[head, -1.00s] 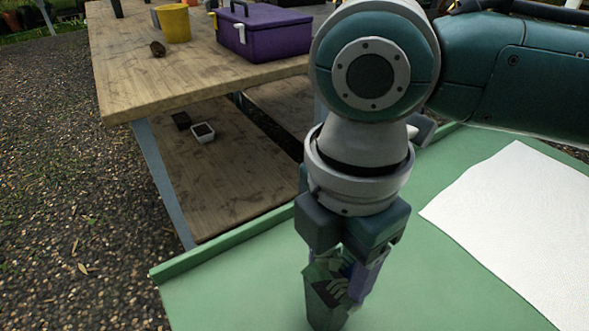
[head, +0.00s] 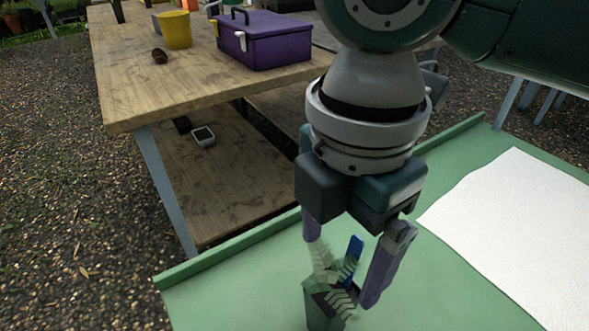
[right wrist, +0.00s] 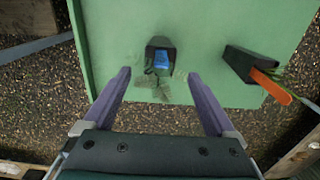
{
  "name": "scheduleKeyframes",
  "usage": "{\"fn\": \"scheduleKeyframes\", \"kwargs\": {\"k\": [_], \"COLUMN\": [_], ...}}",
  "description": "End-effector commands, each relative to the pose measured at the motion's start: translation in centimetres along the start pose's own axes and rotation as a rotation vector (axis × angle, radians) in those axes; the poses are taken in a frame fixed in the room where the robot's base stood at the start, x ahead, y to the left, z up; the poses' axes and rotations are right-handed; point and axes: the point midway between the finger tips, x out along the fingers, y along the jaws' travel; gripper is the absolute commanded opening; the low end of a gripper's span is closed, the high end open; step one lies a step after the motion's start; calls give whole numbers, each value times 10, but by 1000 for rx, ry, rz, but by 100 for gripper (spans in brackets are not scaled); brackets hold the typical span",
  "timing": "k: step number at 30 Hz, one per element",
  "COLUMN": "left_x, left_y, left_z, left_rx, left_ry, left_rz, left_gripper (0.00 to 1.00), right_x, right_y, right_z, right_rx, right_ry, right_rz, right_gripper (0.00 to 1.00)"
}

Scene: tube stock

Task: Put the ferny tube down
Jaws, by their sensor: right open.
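The ferny tube (head: 318,312) is a dark green pot with pale fern fronds and a blue tag. It stands on the green tabletop (head: 235,295), and its base is cut off by the head view's lower edge. My right gripper (head: 341,268) is open above it, its purple fingers spread on either side of the fronds. In the right wrist view the ferny tube (right wrist: 157,46) shows beyond and between the open fingertips (right wrist: 159,74), apart from both. My left gripper is not in view.
Another dark tube (right wrist: 239,62) with an orange tag lies or stands at the right in the wrist view. A white sheet (head: 520,225) lies on the green tabletop. Behind is a wooden bench (head: 130,85) with a purple toolbox (head: 270,45) and yellow pot (head: 176,30).

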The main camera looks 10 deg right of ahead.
Motion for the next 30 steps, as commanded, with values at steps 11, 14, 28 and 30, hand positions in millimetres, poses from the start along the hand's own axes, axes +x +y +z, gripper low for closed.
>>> {"fn": "scheduleKeyframes", "kwargs": {"k": [11, 14, 28, 30], "left_x": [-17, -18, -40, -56], "left_y": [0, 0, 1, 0], "left_z": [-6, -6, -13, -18], "left_rx": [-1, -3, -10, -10], "left_ry": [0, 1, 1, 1], "left_rz": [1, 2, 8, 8], "left_gripper": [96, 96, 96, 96], "right_x": [-65, -68, -80, -89], "right_y": [1, 0, -6, -10], "right_z": [0, 0, -25, -42], "right_rx": [0, 0, 74, 159], "right_ry": [0, 0, 81, 150], "right_rz": [2, 0, 37, 68], "right_gripper": [91, 91, 91, 91]}}
